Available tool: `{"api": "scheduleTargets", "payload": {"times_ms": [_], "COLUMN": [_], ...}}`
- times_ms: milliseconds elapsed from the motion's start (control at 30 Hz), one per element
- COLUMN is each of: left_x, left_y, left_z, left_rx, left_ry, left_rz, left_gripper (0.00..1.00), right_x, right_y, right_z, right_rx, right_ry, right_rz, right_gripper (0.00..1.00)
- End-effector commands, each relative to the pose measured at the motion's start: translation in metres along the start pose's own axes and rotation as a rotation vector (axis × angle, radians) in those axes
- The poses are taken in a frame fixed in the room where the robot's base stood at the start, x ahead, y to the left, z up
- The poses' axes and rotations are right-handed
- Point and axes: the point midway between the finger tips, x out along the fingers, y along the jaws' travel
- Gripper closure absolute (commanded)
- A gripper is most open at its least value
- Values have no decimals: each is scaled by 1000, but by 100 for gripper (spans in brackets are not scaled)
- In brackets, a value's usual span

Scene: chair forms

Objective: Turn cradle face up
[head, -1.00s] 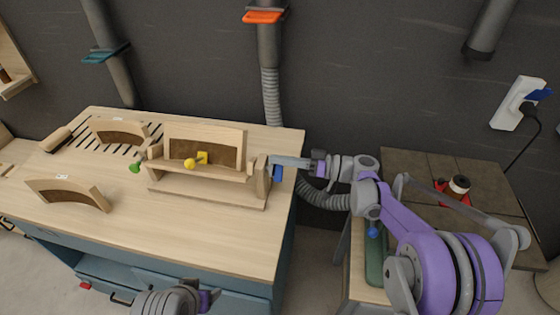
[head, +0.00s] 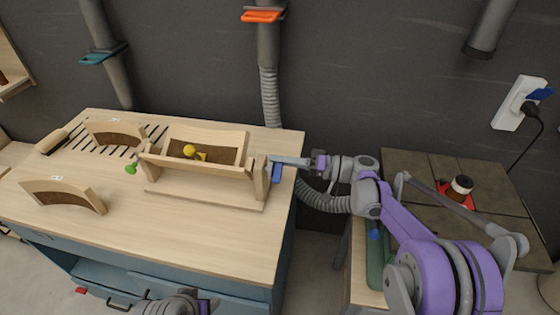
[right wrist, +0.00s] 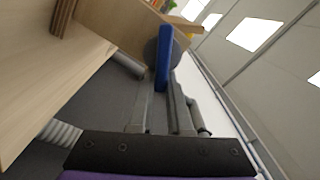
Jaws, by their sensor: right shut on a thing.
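The cradle (head: 200,166) is a pale wooden frame with a dark brown inner face, held between the end posts of a wooden stand (head: 205,196) on the bench. It is tilted, with its front rail raised and its brown inside facing partly up. A yellow knob (head: 189,151) shows at its middle and a green knob (head: 131,168) at its left end. My right gripper (head: 274,163) is shut on the blue handle (head: 276,174) at the stand's right end. The right wrist view shows the blue handle (right wrist: 163,57) between the fingers.
Curved wooden forms (head: 62,194) (head: 117,133) stand left of the stand on the bench (head: 180,242). A wooden cylinder (head: 53,141) lies at the back left. The bench front is clear. A side table (head: 420,170) at right carries a jar (head: 459,187).

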Motion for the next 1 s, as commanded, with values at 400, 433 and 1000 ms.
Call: {"api": "scheduleTargets", "payload": {"times_ms": [400, 433, 1000], "left_x": [9, 10, 19], "left_y": [0, 0, 0], "left_z": [7, 7, 14], "left_rx": [0, 0, 0], "left_ry": [-4, -5, -8], "left_rz": [0, 0, 0], "left_gripper": [31, 31, 31], "right_x": [1, 1, 1], "right_y": [8, 8, 14], "right_z": [8, 8, 10], "right_rx": [204, 220, 471], "right_ry": [-18, -18, -18], "right_rz": [5, 5, 7], "right_gripper": [100, 100, 100]}}
